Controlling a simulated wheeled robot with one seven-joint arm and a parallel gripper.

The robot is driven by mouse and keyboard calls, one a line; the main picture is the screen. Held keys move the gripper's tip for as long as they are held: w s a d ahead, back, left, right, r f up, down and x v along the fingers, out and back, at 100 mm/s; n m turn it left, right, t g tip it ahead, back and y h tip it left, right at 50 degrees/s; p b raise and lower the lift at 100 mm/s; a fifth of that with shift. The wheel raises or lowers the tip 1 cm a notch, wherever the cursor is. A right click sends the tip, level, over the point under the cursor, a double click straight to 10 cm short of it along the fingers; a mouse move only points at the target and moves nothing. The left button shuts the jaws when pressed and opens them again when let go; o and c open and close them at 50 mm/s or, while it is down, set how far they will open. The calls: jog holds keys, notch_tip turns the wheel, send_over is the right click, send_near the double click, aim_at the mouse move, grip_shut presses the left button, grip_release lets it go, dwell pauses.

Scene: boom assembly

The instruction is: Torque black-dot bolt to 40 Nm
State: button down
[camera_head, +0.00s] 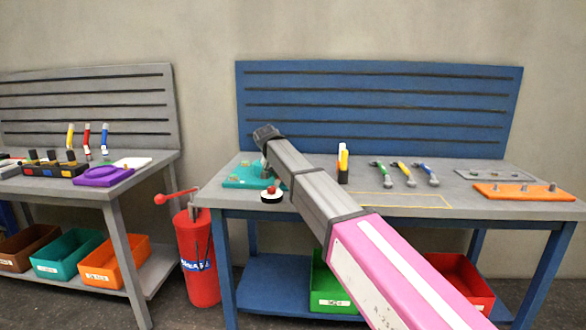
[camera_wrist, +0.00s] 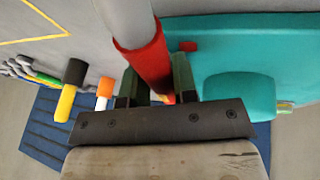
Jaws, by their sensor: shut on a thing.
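My gripper (camera_wrist: 155,84) is shut on a red-handled tool (camera_wrist: 150,55) with a thick grey shaft, in the wrist view. The tool's far end runs out of that picture. The teal fixture (camera_wrist: 235,55) lies to the right of the tool, with a small red block (camera_wrist: 188,46) and a raised teal block on it. In the head view the teal fixture (camera_head: 238,181) sits at the left of the blue table, partly behind my arm. A round black piece with red and white (camera_head: 272,196) shows just in front of it. I cannot make out a black-dot bolt. My arm hides the fingers there.
An orange plate with bolts (camera_head: 525,194) is at the right. A red grease drum (camera_head: 198,257) stands between this table and a grey workbench (camera_head: 165,160).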

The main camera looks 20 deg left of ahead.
jog(key=shift+a+m, duration=0.4)
jog(key=shift+a, duration=0.15)
jog(key=shift+s+a, duration=0.1)
jog(key=shift+a+r+m, duration=0.1)
jog(key=shift+a+m, duration=0.3)
jog(key=shift+a, duration=0.3)
jog(key=shift+d, duration=0.15)
jog(key=shift+d+n, duration=0.5)
jog(key=shift+d, duration=0.3)
jog(key=shift+r, duration=0.1)
jog(key=shift+r, duration=2.15)
